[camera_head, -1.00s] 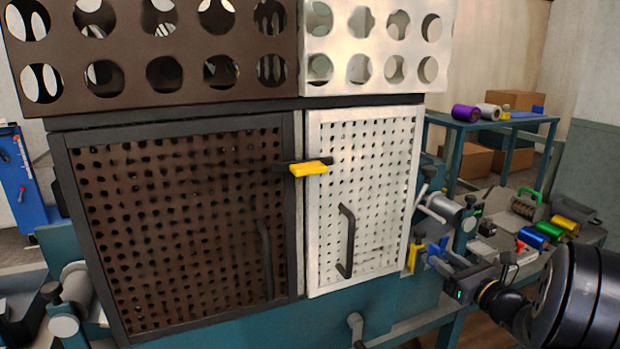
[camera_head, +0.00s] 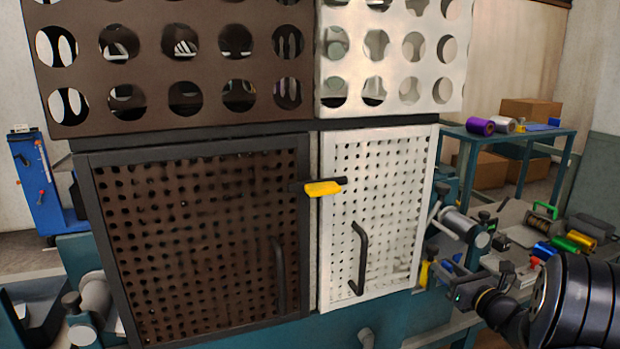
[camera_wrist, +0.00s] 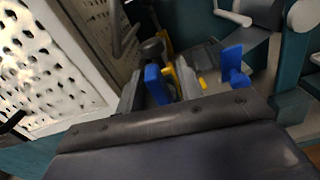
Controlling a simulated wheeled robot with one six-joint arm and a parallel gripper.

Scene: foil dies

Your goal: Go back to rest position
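My gripper (camera_head: 440,270) is at the lower right in the head view, just right of the white perforated door (camera_head: 385,215). In the wrist view my gripper (camera_wrist: 195,78) shows two blue fingertips apart, with nothing held between them. A yellow item shows past the fingertips; what it is I cannot tell. The white door and the brown perforated door (camera_head: 195,240) both look closed. A yellow-handled latch (camera_head: 323,188) lies across the seam between them. Each door has a dark upright handle.
The teal machine (camera_head: 330,335) carries the doors, with clamp-like fittings (camera_head: 465,228) close to my gripper. Foil rolls (camera_head: 565,244) lie on a bench at right. A teal table (camera_head: 510,137) with rolls and a box stands behind. A blue cart (camera_head: 45,185) stands at far left.

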